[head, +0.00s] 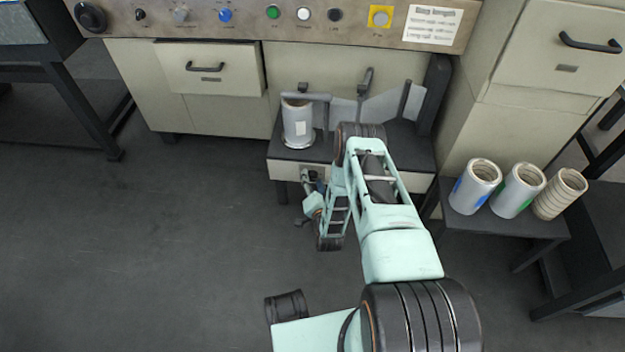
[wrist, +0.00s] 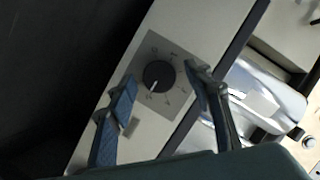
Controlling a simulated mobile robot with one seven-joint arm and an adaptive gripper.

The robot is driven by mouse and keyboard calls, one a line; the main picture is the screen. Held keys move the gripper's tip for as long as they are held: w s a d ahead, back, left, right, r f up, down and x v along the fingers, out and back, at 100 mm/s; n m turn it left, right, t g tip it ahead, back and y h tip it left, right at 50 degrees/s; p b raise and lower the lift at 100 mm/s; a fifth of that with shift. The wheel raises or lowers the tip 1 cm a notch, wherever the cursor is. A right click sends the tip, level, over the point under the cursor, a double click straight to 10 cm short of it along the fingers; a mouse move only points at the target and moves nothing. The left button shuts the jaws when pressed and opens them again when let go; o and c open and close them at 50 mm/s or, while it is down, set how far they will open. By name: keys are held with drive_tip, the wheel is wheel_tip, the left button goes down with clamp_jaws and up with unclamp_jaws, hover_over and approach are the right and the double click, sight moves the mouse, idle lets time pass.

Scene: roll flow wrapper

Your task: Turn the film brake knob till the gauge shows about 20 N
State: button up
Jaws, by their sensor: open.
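The film brake knob (wrist: 159,76) is a dark round knob with a pale pointer line, on a grey square dial plate (wrist: 150,47) with small marks. In the wrist view its pointer is toward the lower left. My gripper (wrist: 160,74) is open, with one finger on each side of the knob; I cannot tell whether either finger touches it. In the head view my gripper (head: 308,181) is at the front face of the roll shelf, and the knob is hidden or too small to make out. I cannot make out a gauge reading in either view.
A film roll (head: 298,122) stands on the dark shelf (head: 408,140) above the knob's panel. Three more rolls stand on a side table (head: 490,221) at the right. A control panel (head: 340,30) with several buttons runs along the top. The floor at the left is clear.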

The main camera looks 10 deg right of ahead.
drive_tip(key=c, duration=1.2)
drive_tip(key=shift+o, duration=0.2)
drive_tip(key=shift+r, duration=0.1)
drive_tip(key=n, duration=0.1)
drive_tip(key=n+g+h+p, duration=0.1)
drive_tip(key=n, duration=0.1)
drive_tip(key=shift+w+a+r, duration=0.1)
drive_tip(key=shift+a, duration=0.15)
drive_tip(key=n+h, duration=0.2)
drive_tip(key=n, duration=0.1)
drive_tip(key=shift+a+g, duration=0.2)
drive_tip(key=shift+g, duration=0.2)
drive_tip(key=shift+w+a+n+g+h+b, duration=0.15)
drive_tip(key=shift+n+g+h+b, duration=0.1)
drive_tip(key=shift+n+h, duration=1.1)
drive_tip(key=shift+w+a+n+g+h+b, duration=0.2)
drive_tip(key=shift+n+h, duration=0.75)
drive_tip(key=shift+n, duration=0.8)
drive_tip(key=shift+s+d, duration=0.15)
